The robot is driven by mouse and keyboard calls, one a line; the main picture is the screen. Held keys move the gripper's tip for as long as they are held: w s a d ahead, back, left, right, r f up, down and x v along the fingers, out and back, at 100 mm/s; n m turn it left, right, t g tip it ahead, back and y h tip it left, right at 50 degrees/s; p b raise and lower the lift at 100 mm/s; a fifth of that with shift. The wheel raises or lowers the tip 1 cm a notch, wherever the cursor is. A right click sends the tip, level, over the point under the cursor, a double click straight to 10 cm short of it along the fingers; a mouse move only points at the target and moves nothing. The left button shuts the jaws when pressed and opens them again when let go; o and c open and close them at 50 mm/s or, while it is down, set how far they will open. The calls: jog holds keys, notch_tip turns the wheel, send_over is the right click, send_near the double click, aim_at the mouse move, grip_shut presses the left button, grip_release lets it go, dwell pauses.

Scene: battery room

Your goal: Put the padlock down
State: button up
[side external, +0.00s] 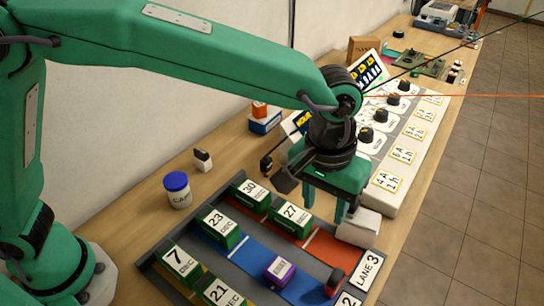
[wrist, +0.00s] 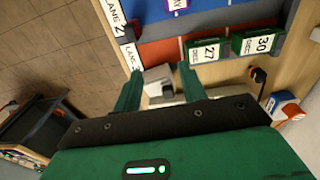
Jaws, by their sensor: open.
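My gripper (side external: 331,208) points down over the lane rack, its green fingers apart. In the wrist view my gripper (wrist: 162,76) has a gap between its fingertips. A pale grey-white block (side external: 357,228) stands just beside and below the fingers, near the end of the red lane. It also shows between the fingers in the wrist view (wrist: 158,73), and I see no finger closed on it. I cannot make out for certain which thing is the padlock. A small dark object (side external: 266,164) with a light-coloured part stands on the table behind the rack.
The lane rack (side external: 228,254) holds several green numbered boxes and a purple box (side external: 279,270). A dark red piece (side external: 334,282) sits near the lane labels. A white panel with dark knobs (side external: 372,200) lies to the right. A blue-lidded jar (side external: 177,190) stands left.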

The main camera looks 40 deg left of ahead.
jog(key=w+a+r+t, duration=0.1)
jog(key=a+r, duration=0.5)
jog(key=a, duration=0.6)
jog(key=s+a+t, duration=0.2)
jog(key=s+a, duration=0.4)
jog(key=a, duration=0.6)
jog(key=s+a+t, duration=0.2)
jog(key=s+a, duration=0.5)
jog(key=a, duration=0.4)
jog(key=shift+a, duration=0.35)
